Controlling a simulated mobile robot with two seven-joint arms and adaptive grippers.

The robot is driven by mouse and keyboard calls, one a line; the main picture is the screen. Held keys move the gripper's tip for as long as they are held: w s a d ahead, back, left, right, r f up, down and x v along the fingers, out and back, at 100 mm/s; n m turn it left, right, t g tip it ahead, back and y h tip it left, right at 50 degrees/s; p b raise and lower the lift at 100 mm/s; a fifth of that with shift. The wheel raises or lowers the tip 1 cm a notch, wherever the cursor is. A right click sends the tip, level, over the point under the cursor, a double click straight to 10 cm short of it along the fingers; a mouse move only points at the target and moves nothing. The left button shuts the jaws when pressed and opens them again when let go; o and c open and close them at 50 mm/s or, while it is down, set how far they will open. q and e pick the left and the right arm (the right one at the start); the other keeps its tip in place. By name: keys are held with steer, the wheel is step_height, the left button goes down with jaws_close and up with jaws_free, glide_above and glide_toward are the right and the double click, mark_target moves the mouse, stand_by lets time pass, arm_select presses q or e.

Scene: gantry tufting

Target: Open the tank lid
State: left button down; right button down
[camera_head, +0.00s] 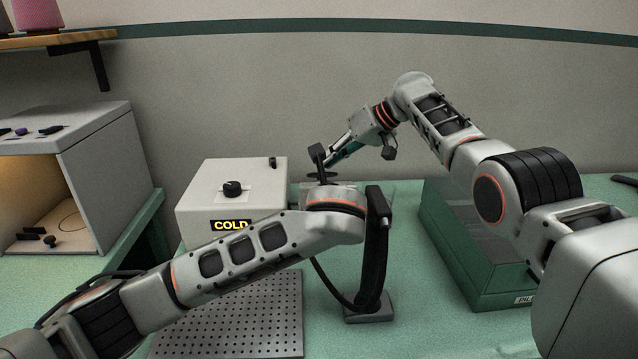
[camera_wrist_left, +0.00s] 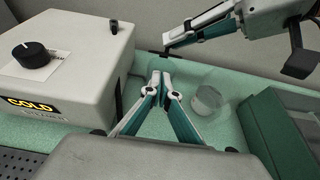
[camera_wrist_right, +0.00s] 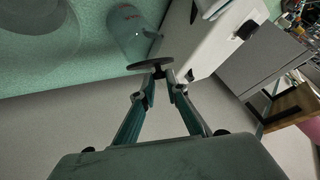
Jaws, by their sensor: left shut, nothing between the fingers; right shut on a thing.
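The white box (camera_head: 230,200) marked COLD stands on the green table with a black knob on top. In the right wrist view a clear cylinder with red marking, seemingly the tank (camera_wrist_right: 128,35), is beside the white box. My right gripper (camera_wrist_right: 166,76) is shut on the small knob of a dark round lid (camera_wrist_right: 145,66). The lid overlaps the cylinder's end; I cannot tell whether they touch. My left gripper (camera_wrist_left: 165,78) is shut and empty, to the right of the white box. The left arm hides its fingers in the head view.
A clear cup (camera_wrist_left: 208,98) stands on the table near the green case (camera_head: 475,250). A black steamer handle (camera_head: 375,250) stands in its base in front. A perforated metal plate (camera_head: 240,315) lies at the front. A wall shelf (camera_head: 50,40) is at upper left.

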mark_target(318, 175)
arm_select(q)
steer(key=x, duration=0.9)
steer(key=shift+a, duration=0.1)
steer(key=shift+r, duration=0.1)
steer(key=shift+w+r, duration=0.35)
steer(key=shift+r, duration=0.4)
arm_select(e)
steer(key=shift+a, duration=0.1)
steer(key=c, duration=2)
jaws_free()
steer(key=shift+f, duration=0.2)
